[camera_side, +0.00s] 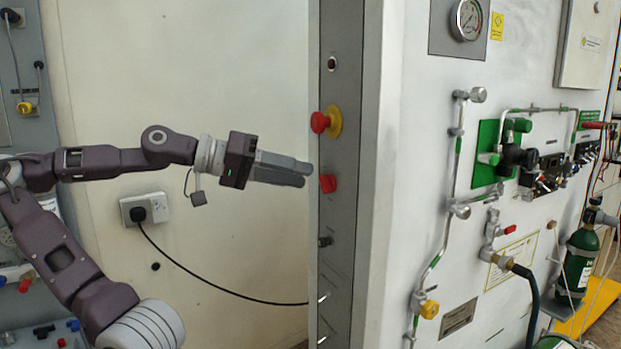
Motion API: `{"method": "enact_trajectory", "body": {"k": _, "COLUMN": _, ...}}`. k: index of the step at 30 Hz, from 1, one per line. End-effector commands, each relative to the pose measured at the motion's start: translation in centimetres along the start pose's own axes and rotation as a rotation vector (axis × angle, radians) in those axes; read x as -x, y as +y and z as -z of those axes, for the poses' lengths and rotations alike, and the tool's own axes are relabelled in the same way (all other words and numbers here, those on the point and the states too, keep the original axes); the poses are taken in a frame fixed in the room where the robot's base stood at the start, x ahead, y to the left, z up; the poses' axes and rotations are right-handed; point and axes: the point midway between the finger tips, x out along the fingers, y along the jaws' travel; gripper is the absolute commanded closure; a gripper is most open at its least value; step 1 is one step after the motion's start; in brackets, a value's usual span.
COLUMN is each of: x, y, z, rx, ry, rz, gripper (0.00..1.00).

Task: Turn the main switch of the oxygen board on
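A narrow grey switch panel (336,225) stands upright in the middle of the side view. It carries a red knob (328,183) at mid height, which may be the main switch; no label on it can be read. A red mushroom button with a yellow base (331,122) sits above it. My gripper (306,174) points right at the panel, its fingertips just left of and slightly above the red knob. I see no contact with the knob. The two grey fingers overlap in this view, so their gap cannot be judged. Nothing is visible between them.
A smaller dark knob (325,241) sits lower on the panel. A black cable runs from a wall socket (146,209) below my gripper to the panel. The white board (408,170) with pipes, valves and a gauge (467,18) is on the right. Green cylinders (580,258) stand beside it.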

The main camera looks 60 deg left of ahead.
Motion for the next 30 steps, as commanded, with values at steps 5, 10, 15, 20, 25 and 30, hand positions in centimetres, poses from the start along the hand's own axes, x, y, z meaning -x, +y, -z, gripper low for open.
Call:
{"method": "enact_trajectory", "body": {"k": 5, "x": -2.8, "y": 0.1, "z": -0.1, "rx": -0.001, "ry": -0.004, "rz": 0.001, "gripper": 0.69}}
{"method": "enact_trajectory", "body": {"k": 10, "x": -3.4, "y": 0.1, "z": -0.1, "rx": -0.001, "ry": -0.001, "rz": 0.001, "gripper": 0.69}}
{"method": "enact_trajectory", "body": {"k": 15, "x": -3.3, "y": 0.1, "z": -0.1, "rx": -0.001, "ry": -0.001, "rz": 0.001, "gripper": 0.75}}
{"method": "enact_trajectory", "body": {"k": 20, "x": -3.3, "y": 0.1, "z": -0.1, "rx": -0.001, "ry": -0.001, "rz": 0.001, "gripper": 1.0}}
{"method": "enact_trajectory", "body": {"k": 25, "x": -3.3, "y": 0.0, "z": -0.1, "rx": -0.001, "ry": -0.002, "rz": 0.002, "gripper": 1.0}}
{"method": "enact_trajectory", "body": {"k": 30, "x": -3.3, "y": 0.1, "z": -0.1, "rx": -0.018, "ry": -0.002, "rz": 0.01, "gripper": 1.0}}
